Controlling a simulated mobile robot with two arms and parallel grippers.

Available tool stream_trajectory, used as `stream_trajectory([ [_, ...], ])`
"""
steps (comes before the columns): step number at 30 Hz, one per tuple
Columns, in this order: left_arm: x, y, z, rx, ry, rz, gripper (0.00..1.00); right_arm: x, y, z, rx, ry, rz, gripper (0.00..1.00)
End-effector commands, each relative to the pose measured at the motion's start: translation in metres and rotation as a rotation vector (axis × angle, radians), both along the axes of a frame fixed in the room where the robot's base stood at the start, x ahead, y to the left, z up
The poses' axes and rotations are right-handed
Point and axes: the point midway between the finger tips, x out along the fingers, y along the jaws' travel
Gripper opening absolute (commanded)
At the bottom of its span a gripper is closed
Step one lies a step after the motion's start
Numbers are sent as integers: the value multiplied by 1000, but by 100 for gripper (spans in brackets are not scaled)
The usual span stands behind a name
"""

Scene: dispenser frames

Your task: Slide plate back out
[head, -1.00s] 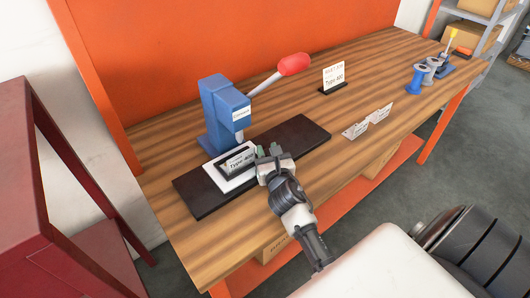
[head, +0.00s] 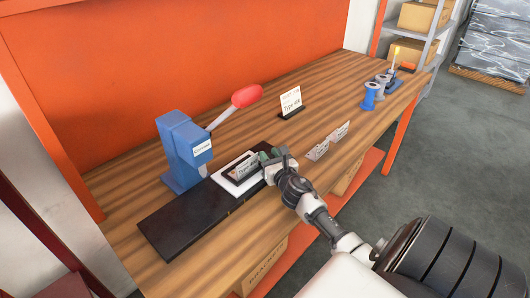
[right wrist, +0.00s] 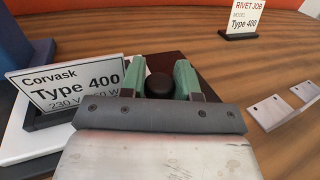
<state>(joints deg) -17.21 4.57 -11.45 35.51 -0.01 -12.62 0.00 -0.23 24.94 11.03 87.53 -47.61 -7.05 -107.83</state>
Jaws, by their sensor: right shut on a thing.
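The white sliding plate (head: 222,181) lies on the long black base (head: 180,228), to the right of the blue press (head: 186,150). It carries a nameplate in a dark holder (head: 246,167) reading "Type 400"; the right wrist view shows the nameplate too (right wrist: 72,90), upright to the left of my fingers. My right gripper (head: 268,156) is at the plate's right end. In the right wrist view its green fingers are shut on a round black knob (right wrist: 160,85). The knob is hidden in the head view. My left gripper is not in view.
The press's red-tipped lever (head: 247,96) sticks up to the right. Blue and grey spools (head: 371,96) stand at the far end. Bare wood lies between.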

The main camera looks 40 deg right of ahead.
Motion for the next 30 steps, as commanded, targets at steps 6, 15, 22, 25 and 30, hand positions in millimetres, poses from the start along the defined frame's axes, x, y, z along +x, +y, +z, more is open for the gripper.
stream_trajectory([
  [6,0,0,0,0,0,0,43,0,-5,2,-4,-1,-8,0],
  [15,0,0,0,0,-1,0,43,0,-5,2,-6,-1,-9,38],
  [22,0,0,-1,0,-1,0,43,-7,-2,0,-5,2,-8,38],
  [25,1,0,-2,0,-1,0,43,-19,2,0,-7,2,-7,38],
  [30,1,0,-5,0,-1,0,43,-50,13,-1,-6,3,-6,38],
])
